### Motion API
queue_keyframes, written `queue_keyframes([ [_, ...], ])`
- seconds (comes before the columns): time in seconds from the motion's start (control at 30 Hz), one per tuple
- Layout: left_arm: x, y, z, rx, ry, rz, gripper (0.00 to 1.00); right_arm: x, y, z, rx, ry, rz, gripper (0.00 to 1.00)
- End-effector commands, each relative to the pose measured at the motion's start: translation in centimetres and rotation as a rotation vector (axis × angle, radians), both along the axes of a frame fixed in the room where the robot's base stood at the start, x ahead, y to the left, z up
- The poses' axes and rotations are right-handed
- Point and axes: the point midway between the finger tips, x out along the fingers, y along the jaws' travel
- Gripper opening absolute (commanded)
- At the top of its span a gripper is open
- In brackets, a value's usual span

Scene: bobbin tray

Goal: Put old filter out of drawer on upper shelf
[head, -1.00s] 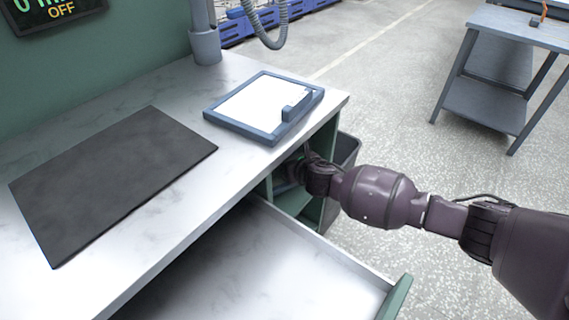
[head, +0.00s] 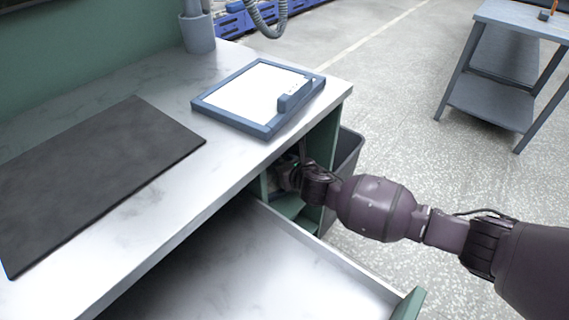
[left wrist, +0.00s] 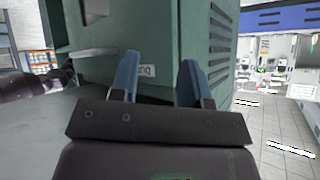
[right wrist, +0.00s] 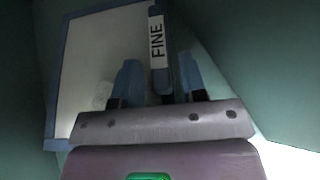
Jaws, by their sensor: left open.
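A blue-framed filter with a dull beige panel (right wrist: 95,60) and a handle labelled "FINE" (right wrist: 158,45) shows in the right wrist view, inside a dark green compartment. My left gripper (left wrist: 158,80) is open and empty, facing a green cabinet.
Another blue-framed filter with a white panel (head: 245,93) lies on the worktop (head: 170,85) near its right end. A dark mat (head: 95,175) lies left of it. A dark bin (head: 345,165) stands beside the cabinet. A grey side table (head: 490,100) stands at the far right.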

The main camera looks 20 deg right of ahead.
Motion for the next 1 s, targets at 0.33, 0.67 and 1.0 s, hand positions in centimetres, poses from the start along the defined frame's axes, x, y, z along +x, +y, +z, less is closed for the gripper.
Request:
queue_keyframes([
  [0.33, 0.0, 0.0, 0.0, -0.001, 0.000, 0.002, 0.43, 0.0, 0.0, 0.2, -0.001, -0.001, 0.000, 0.44],
  [0.67, 0.5, 0.1, 1.2, -0.008, -0.002, 0.015, 0.43, -3.3, -0.7, 2.7, -0.002, -0.010, 0.001, 0.44],
  [1.0, -0.9, 0.8, 1.0, -0.036, 0.042, 0.058, 0.43, -8.5, -1.8, 4.7, -0.002, -0.008, 0.000, 0.44],
])
